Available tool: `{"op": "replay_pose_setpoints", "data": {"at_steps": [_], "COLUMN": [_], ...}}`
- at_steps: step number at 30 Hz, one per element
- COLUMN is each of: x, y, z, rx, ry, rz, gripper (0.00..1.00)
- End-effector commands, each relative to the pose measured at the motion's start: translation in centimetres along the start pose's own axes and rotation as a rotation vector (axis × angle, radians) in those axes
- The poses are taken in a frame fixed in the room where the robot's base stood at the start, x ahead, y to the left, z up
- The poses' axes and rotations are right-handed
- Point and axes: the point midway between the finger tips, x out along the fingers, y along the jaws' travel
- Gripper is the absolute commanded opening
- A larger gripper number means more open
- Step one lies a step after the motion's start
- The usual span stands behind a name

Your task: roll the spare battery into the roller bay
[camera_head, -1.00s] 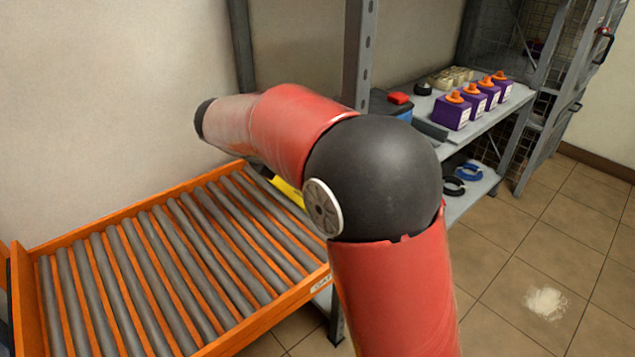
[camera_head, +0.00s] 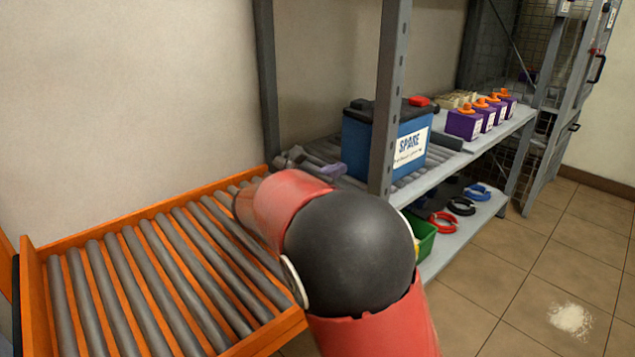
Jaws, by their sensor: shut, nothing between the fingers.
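The spare battery (camera_head: 357,140) is a blue box with a black lid and a white label reading SPARE. It stands upright on grey rollers on the upper shelf, partly behind a grey post. The roller bay (camera_head: 150,209) is an orange frame with grey rollers at the left, with no battery on the rollers in view. My gripper (camera_head: 330,169) shows in part beyond my red arm, at the shelf's left end, just left of the battery. It is shut and empty; whether it touches the battery I cannot tell. My arm hides the bay's right end.
The grey shelf post (camera_head: 387,105) stands in front of the battery. Purple batteries with orange caps (camera_head: 463,124) stand farther right on the shelf (camera_head: 480,142). Coiled cables (camera_head: 441,222) and a green bin (camera_head: 424,238) are on the lower shelf. A white patch (camera_head: 571,318) marks the tiled floor.

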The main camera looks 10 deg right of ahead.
Motion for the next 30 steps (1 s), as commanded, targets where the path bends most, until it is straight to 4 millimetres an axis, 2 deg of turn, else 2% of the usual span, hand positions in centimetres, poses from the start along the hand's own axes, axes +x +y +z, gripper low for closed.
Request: {"op": "replay_pose_setpoints", "data": {"at_steps": [3,9,25,28,30], "x": [2.3,4.6,5.7,7.5,9.5], "y": [-0.1,0.0,0.0,-0.1,-0.2], "z": [-0.2,-0.1,0.1,0.3,0.4], "rx": [0.0,-0.001,-0.001,-0.002,-0.004], "ry": [0.0,0.0,0.0,0.0,-0.001], "rz": [-0.003,-0.001,-0.002,-0.005,-0.008], "gripper": [0.0,0.0,0.0,0.0,0.0]}}
